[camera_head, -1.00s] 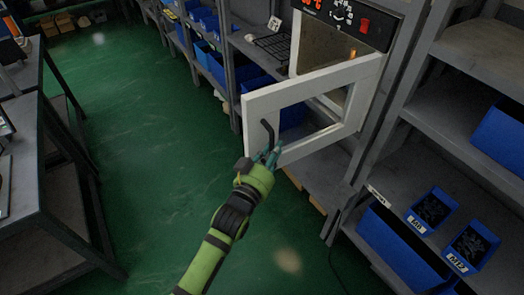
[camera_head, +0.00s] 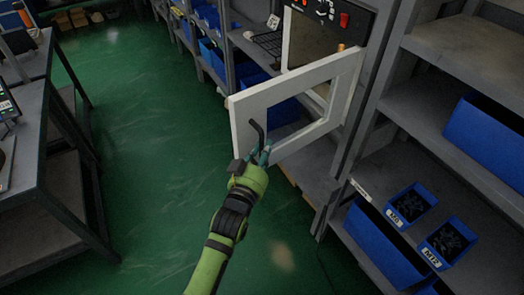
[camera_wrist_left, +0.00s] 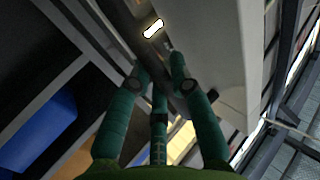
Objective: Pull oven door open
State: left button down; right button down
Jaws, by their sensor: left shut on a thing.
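The oven door (camera_head: 243,113) is a white frame with a window opening, and it stands swung open from the oven (camera_head: 318,38) on the shelf. Its dark handle (camera_head: 256,131) is on the free side, away from the hinge. My left gripper (camera_head: 265,154), with teal fingers on a green arm, is shut on the lower part of the handle. In the left wrist view the gripper's fingers (camera_wrist_left: 160,85) close around a dark bar beside the pale door face (camera_wrist_left: 228,60). The exact finger contact is hard to see there. My right gripper is not in view.
A shelf with blue bins (camera_head: 489,140) stands at the right, with small bins of screws (camera_head: 411,203) low down. A grey workbench (camera_head: 42,125) is at the left. The green floor (camera_head: 150,160) between them is clear.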

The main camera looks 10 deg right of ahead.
pick_arm(q)
jog(key=c, duration=1.1)
grip_release()
jog(key=shift+d+r, duration=0.15)
jog(key=shift+r, duration=0.1)
jog(key=shift+d+f, duration=0.1)
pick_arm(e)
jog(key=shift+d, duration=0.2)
pick_arm(q)
jog(key=shift+f, duration=0.1)
jog(key=v, duration=1.2)
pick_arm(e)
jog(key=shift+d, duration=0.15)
